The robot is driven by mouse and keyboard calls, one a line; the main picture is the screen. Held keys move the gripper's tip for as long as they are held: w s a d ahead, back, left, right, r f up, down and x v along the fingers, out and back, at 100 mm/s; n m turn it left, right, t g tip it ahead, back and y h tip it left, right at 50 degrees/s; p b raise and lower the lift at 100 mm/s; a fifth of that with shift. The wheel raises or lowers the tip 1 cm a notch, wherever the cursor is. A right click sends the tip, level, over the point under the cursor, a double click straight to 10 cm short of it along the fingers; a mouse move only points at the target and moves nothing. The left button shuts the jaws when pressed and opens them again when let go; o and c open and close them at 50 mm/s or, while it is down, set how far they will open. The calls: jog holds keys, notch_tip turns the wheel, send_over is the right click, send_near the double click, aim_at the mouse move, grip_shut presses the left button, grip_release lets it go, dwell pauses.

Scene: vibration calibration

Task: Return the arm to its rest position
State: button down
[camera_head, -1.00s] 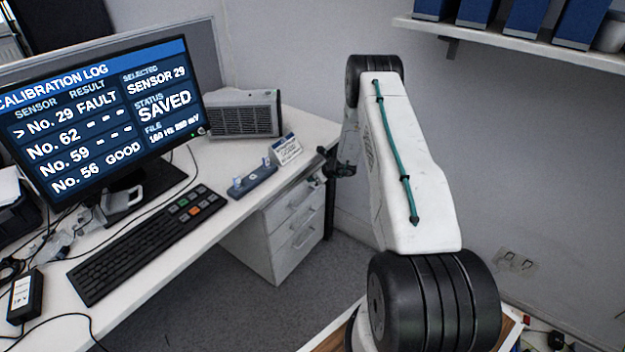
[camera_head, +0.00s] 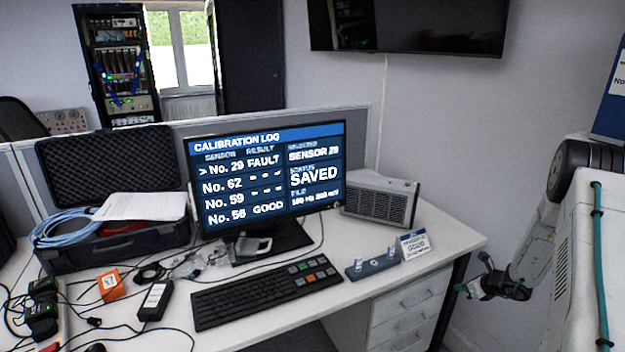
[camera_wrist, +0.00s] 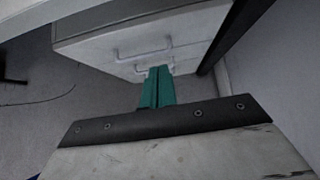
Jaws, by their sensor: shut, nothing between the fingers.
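My arm (camera_head: 540,235) is at the right edge of the head view, beside the desk's right end. Its upper link is cut off by the frame edge. My gripper (camera_head: 468,289) hangs at the arm's end, just right of the desk drawers. In the wrist view, the green fingers of my gripper (camera_wrist: 157,88) are together with nothing between them. They point toward the drawer unit (camera_wrist: 150,45) and its handles, with no clear contact. The monitor (camera_head: 268,178) reads sensor 29 FAULT, 56 GOOD, and status SAVED.
The white desk (camera_head: 440,238) carries a keyboard (camera_head: 265,291), a small rack with pegs (camera_head: 371,266), a sign card (camera_head: 414,245), a grey vented box (camera_head: 380,200) and an open black case (camera_head: 112,240). Cables clutter its left side. A wall screen (camera_head: 408,22) hangs behind.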

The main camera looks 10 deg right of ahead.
jog(key=s+a+r+n+g+y, duration=0.35)
jog(key=s+a+r+n, duration=0.35)
jog(key=a+r+n, duration=0.4)
jog(key=s+a+r+n+g+y, duration=0.2)
jog(key=s+a+r+n+g, duration=0.35)
jog(key=a+r, duration=0.75)
jog(key=s+a+r+n+h, duration=0.2)
jog(key=s+a+r+n, duration=0.2)
jog(key=s, duration=0.4)
jog(key=s+a+r+n+t+h, duration=0.1)
jog(key=s+a+r+n+h, duration=0.2)
jog(key=s+r+n, duration=0.4)
jog(key=s+a+r+n+h, duration=0.3)
jog(key=s+a+r+n, duration=0.2)
jog(key=s+r, duration=0.2)
jog(key=s, duration=0.2)
jog(key=shift+s+a+t, duration=0.3)
jog(key=shift+t, duration=0.1)
jog(key=shift+n, duration=0.25)
